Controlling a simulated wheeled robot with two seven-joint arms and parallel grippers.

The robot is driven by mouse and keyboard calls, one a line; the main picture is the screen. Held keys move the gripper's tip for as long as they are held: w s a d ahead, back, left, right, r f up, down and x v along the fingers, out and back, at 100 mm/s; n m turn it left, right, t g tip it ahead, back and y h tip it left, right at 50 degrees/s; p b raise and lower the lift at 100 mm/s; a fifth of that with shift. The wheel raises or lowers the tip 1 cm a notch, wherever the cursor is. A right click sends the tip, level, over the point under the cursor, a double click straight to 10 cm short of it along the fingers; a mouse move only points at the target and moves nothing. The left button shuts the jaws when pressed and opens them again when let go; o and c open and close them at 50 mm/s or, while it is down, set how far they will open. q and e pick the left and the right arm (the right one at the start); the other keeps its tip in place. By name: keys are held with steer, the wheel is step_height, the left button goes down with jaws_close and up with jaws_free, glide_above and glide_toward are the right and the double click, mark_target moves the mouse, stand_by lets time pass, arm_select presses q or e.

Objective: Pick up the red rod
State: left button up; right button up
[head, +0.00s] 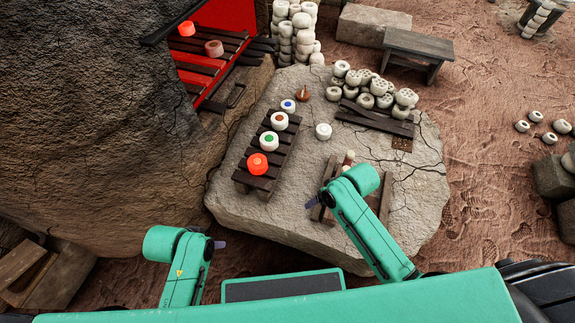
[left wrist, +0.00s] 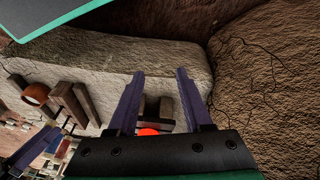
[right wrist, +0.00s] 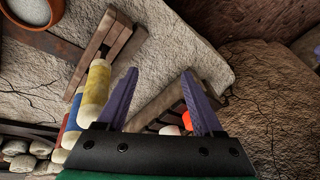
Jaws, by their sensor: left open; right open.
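In the right wrist view, a rod with a red band and pale end (right wrist: 64,134) lies at the left, beside a blue rod (right wrist: 75,110) and a yellow rod (right wrist: 96,84). Part of the red rod is covered by its neighbours. My right gripper (right wrist: 158,80) is open and empty, to the right of the rods in that view. In the head view my right gripper (head: 314,201) is over the stone slab, and its wrist hides most of the rods. My left gripper (left wrist: 160,78) is open and empty, near the slab's front edge; its fingertip shows in the head view (head: 219,244).
A dark slatted rack (head: 254,181) holds several white pieces with coloured centres, one glowing orange (head: 257,164). A wooden stand (right wrist: 115,38) is close to the rods. Pale pieces are piled at the slab's back (head: 378,88). The kiln wall (head: 100,150) rises at left.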

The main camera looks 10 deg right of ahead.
steer(key=w+a+r+b, duration=0.1)
steer(key=w+a+r, duration=0.1)
steer(key=w, duration=0.2)
step_height(320, 180, up, 11)
steer(key=m+g+h+b, duration=0.1)
steer(key=m+g+h, duration=0.15)
steer(key=m, duration=0.45)
glide_above(352, 154)
steer(key=shift+h, duration=0.25)
step_height(352, 154, down, 8)
steer(key=b, duration=0.4)
steer(key=shift+f, duration=0.2)
steer(key=shift+f+b, duration=0.3)
steer(key=shift+f, duration=0.2)
step_height(352, 154, down, 5)
steer(key=b, duration=0.2)
steer(key=shift+w+a+r+b, duration=0.1)
steer(key=shift+w+r+b, duration=0.1)
steer(key=shift+b, duration=0.15)
arm_select(q)
steer(key=w+d+f+t+h, duration=0.2)
steer(key=d+f+t, duration=0.1)
steer(key=d, duration=0.3)
steer(key=w+d+f+t+h, duration=0.2)
steer(key=d+f+t+h, duration=0.1)
steer(key=d+t, duration=0.2)
steer(key=shift+d, duration=0.7)
steer(key=shift+r, duration=0.1)
arm_select(e)
steer(key=shift+r, duration=0.1)
